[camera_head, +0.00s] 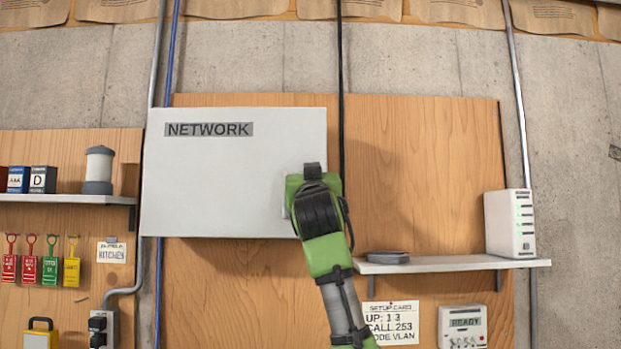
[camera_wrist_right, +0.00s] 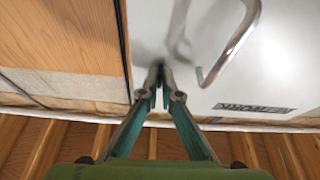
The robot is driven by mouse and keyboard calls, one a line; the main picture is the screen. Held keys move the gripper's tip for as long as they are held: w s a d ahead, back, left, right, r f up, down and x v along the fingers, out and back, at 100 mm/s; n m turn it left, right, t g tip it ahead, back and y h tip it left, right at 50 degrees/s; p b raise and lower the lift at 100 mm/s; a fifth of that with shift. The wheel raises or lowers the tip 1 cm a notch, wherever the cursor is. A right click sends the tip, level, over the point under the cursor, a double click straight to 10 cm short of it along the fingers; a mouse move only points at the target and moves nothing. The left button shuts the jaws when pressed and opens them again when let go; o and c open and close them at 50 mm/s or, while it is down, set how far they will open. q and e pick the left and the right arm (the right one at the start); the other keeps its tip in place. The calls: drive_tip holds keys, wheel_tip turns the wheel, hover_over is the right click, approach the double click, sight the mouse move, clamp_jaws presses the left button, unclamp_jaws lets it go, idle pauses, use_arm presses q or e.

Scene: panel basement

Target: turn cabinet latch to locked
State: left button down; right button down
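The cabinet (camera_head: 225,185) is a pale grey box marked NETWORK on the wood panel, with its door closed. My right arm (camera_head: 320,225) reaches up and covers the cabinet's right edge, hiding its own fingers and any latch there in the head view. In the right wrist view, my right gripper's (camera_wrist_right: 159,72) fingertips are nearly together at the cabinet door's (camera_wrist_right: 210,90) edge. A bent metal handle (camera_wrist_right: 230,50) stands out beside them. A blurred grey shape lies just beyond the tips; I cannot make out the latch or whether it is between them. My left gripper is not in view.
A shelf (camera_head: 450,266) at right holds a white device (camera_head: 510,224) and a grey disc (camera_head: 388,257). A shelf (camera_head: 60,199) at left holds small boxes and a canister (camera_head: 98,170); coloured tags hang below. A black cable (camera_head: 341,80) runs down near the cabinet's right side.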

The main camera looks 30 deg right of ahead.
drive_tip(key=shift+r+m+h, duration=0.1)
drive_tip(key=shift+m+h, duration=0.3)
drive_tip(key=shift+m, duration=0.2)
drive_tip(key=c, duration=2.3)
unclamp_jaws()
drive_tip(key=shift+a, duration=0.1)
drive_tip(key=v, duration=1.2)
drive_tip(key=shift+r, duration=0.1)
